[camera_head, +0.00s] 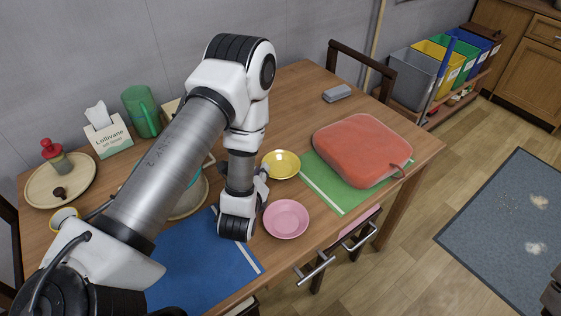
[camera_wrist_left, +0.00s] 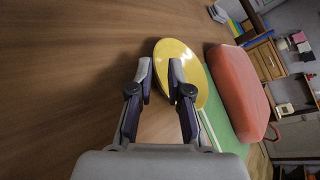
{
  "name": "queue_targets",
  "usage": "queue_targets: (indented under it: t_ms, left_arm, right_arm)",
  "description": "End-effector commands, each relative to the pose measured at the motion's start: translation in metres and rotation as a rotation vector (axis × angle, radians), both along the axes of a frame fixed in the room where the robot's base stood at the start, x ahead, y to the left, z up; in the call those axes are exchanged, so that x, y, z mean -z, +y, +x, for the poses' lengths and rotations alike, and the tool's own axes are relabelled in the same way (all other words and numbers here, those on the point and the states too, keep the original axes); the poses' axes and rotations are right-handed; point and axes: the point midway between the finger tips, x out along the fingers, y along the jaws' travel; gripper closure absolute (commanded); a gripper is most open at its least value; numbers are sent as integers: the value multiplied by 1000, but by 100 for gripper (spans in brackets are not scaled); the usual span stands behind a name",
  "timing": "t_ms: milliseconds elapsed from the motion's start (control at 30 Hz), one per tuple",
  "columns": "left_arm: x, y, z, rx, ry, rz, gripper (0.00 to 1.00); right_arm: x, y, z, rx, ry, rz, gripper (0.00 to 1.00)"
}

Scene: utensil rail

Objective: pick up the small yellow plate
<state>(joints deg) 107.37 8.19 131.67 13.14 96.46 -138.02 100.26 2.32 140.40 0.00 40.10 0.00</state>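The small yellow plate (camera_head: 281,164) lies on the wooden table, between my left gripper and the green mat. In the left wrist view the yellow plate (camera_wrist_left: 190,62) is ahead of the fingers, and the right finger covers part of it. My left gripper (camera_wrist_left: 162,78) is open, with a clear gap between the fingertips. The plate's near rim appears in line with this gap; I cannot tell whether a finger touches it. In the head view the left fingertips (camera_head: 263,178) are small, at the plate's left edge.
A pink plate (camera_head: 286,219) lies just in front. A red cushion-like case (camera_head: 362,150) rests on the green mat (camera_head: 325,186) to the right. A blue mat (camera_head: 190,270) lies under my left arm. A tissue box (camera_head: 109,137) and green pitcher (camera_head: 141,112) stand at the back left.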

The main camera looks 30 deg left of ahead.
Motion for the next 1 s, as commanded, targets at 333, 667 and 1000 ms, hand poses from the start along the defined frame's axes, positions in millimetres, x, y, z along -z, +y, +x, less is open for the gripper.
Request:
queue_targets:
  t_ms: [333,667,1000]
  left_arm:
    - [12,16,43,0,-1,0,82]
    - [12,16,42,1,-1,0,100]
    - [9,15,43,1,-1,0,100]
  right_arm:
    - [-4,0,0,-1,-1,0,60]
    - [-4,0,0,-1,-1,0,60]
    - [-6,0,0,-1,-1,0,60]
